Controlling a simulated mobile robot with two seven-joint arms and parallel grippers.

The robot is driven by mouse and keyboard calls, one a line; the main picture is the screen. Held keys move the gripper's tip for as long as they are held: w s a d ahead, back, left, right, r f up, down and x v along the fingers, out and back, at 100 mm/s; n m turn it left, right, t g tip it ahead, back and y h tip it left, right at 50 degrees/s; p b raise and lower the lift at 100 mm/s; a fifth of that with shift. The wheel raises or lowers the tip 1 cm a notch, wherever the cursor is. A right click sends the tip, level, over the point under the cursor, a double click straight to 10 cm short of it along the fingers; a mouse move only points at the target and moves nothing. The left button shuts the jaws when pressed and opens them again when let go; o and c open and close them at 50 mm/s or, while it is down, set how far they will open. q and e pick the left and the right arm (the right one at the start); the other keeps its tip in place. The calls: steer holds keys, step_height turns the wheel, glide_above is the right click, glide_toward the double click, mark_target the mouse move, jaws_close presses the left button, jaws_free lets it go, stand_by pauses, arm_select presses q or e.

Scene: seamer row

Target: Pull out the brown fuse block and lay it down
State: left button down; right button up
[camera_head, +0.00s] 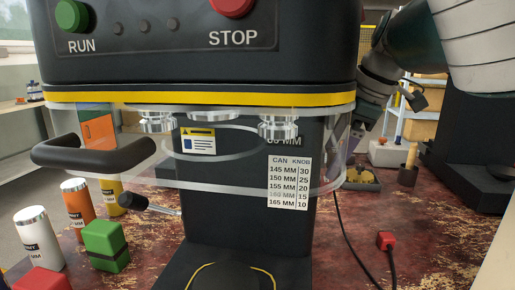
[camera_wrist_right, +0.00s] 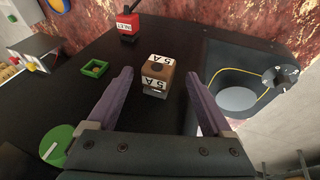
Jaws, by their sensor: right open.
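The brown fuse block (camera_wrist_right: 158,70) shows in the right wrist view, with white "5A" labels on its faces. It stands on a black surface, with a pale metallic bit at its near lower edge. My right gripper (camera_wrist_right: 160,76) is open, one finger on each side of the block in the picture, with gaps to both; I cannot tell how far above it they are. In the head view my right arm comes in from the upper right, and its gripper (camera_head: 363,116) is partly behind the machine's clear guard. The block is not visible there. My left gripper is not in view.
In the wrist view a green square frame (camera_wrist_right: 95,68), a red switch (camera_wrist_right: 127,22) and a green disc (camera_wrist_right: 57,145) surround the block. The seamer's guard (camera_head: 225,178) and black column (camera_head: 225,220) fill the head view's middle. Cans (camera_head: 40,240) stand at left.

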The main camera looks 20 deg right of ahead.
jaws_close()
stand_by(0.5)
steer(key=shift+d, duration=0.1)
steer(key=shift+s+d+p, duration=0.15)
steer(key=shift+d+p, duration=0.05)
steer(key=shift+p, duration=0.15)
steer(key=shift+s+d+p, duration=0.75)
steer(key=shift+d+p, duration=0.05)
steer(key=shift+d, duration=0.3)
steer(key=shift+s+d+p, duration=0.7)
steer(key=shift+d+p, duration=0.05)
steer(key=shift+d, duration=0.3)
